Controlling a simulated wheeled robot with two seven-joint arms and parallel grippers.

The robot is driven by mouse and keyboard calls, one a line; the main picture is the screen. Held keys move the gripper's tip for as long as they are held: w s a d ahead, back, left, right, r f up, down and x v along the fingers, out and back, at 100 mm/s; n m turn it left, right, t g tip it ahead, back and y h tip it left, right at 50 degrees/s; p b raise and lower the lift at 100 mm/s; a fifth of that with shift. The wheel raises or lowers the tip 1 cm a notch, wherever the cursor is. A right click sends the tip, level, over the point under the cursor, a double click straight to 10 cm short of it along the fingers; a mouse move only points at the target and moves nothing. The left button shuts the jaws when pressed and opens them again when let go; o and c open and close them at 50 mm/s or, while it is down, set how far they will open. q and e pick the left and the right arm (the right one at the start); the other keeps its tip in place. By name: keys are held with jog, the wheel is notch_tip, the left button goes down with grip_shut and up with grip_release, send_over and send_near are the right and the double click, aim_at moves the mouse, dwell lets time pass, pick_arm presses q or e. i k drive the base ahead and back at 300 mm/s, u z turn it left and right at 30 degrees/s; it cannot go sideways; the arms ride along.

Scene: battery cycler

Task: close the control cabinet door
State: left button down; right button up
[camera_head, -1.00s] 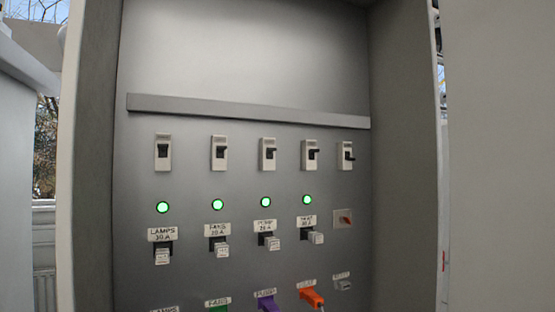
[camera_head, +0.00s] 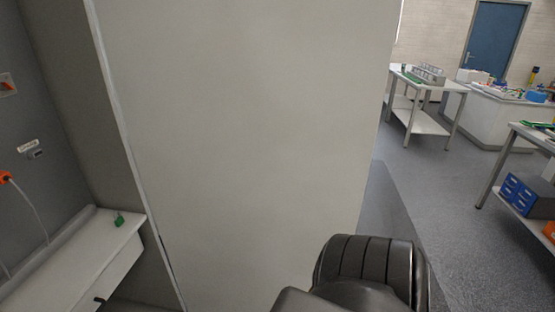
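The control cabinet door (camera_head: 245,130) is a large plain off-white panel filling the middle of the view. It stands open, swung out from the right side of the cabinet. The cabinet's grey inner side wall (camera_head: 75,90) shows at the left, next to the door's hinge edge. Part of the inner back panel shows at the far left, with an orange plug (camera_head: 5,178) and its cable. A dark, ribbed part of my arm is at the bottom, in front of the door's lower right. Neither gripper's fingers are in view.
Grey floor (camera_head: 425,190) is open right of the door. Lab tables (camera_head: 430,88) and a blue room door (camera_head: 492,40) stand farther back.

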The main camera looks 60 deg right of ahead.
aim_at(251, 126)
jog(key=k, duration=0.5)
jog(key=z, duration=3.25)
jog(key=i, duration=4.05)
jog(key=u, duration=4.15)
jog(key=i, duration=0.35)
jog(key=u, duration=0.25)
